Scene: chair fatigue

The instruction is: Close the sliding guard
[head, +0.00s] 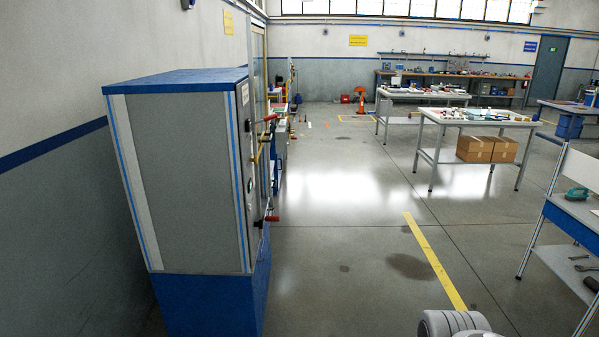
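A tall frame with a clear panel and yellow edges (258,55) rises behind the grey and blue cabinet on the left. It may be the sliding guard, but I see it nearly edge-on and cannot tell whether it is open or shut. Red-ended handles (271,218) stick out from the cabinet's right face, one high and one low. My gripper is not in view. Only a rounded white part of my own body shows at the bottom edge.
The grey and blue cabinet (180,180) stands close on the left by the wall. A white workbench (470,117) with cardboard boxes (487,149) below is at the right. A shelved cart (575,215) is near right. The floor between is clear, with a yellow line (434,260).

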